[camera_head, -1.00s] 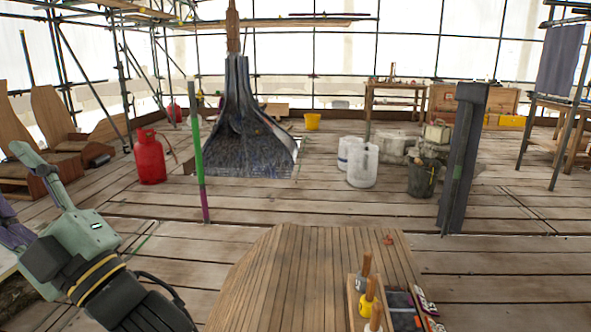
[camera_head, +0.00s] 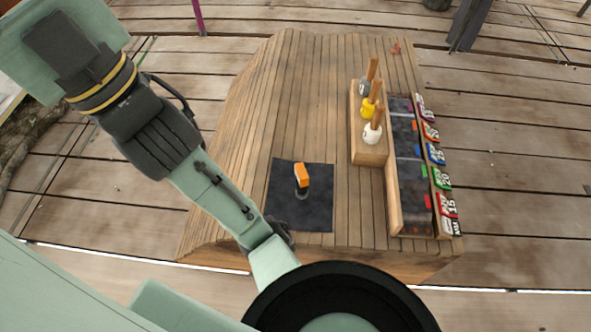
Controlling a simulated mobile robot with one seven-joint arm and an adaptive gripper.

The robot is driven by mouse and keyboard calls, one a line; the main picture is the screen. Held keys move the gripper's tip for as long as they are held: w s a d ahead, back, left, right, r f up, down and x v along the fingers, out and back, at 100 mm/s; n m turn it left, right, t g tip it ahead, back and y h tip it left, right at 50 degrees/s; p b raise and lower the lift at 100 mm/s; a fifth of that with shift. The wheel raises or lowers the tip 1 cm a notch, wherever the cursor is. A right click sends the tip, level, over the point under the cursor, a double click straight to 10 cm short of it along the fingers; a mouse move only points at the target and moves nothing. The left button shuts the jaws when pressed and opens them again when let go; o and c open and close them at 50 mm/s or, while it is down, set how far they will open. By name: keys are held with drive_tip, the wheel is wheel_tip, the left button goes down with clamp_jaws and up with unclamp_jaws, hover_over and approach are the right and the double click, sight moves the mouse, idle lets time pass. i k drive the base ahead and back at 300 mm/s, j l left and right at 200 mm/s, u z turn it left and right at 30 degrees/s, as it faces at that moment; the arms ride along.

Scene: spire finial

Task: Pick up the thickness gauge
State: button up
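The small item with an orange block-like top (camera_head: 302,172) and a dark lower part is likely the thickness gauge. It rests on a dark square mat (camera_head: 283,215) near the front of the wooden worktop (camera_head: 295,85). Nothing covers it in this view. My arm reaches from the bottom up to the upper left, passing to the left of the mat. My gripper is not in view; the arm leaves the picture at the upper left.
A wooden block (camera_head: 368,153) holds several wooden-handled tools with grey, yellow and white heads. A long dark tray (camera_head: 412,190) with colored tabs and numbered labels lies right of it. The worktop's left half is clear.

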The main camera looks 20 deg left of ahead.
sight(302, 180)
drive_tip(key=j+z, duration=0.15)
drive_tip(key=j, duration=0.3)
drive_tip(key=k+j+z, duration=0.15)
drive_tip(key=j, duration=0.3)
drive_tip(key=k+j+z, duration=0.15)
drive_tip(key=j, duration=0.3)
drive_tip(key=k+j+z, duration=0.15)
drive_tip(key=j, duration=0.3)
drive_tip(key=k+j+z, duration=0.2)
drive_tip(key=j, duration=0.2)
drive_tip(key=k+l+u, duration=0.1)
drive_tip(key=k, duration=0.2)
drive_tip(key=k+l+u, duration=0.25)
drive_tip(key=k+l, duration=0.2)
drive_tip(key=l, duration=0.15)
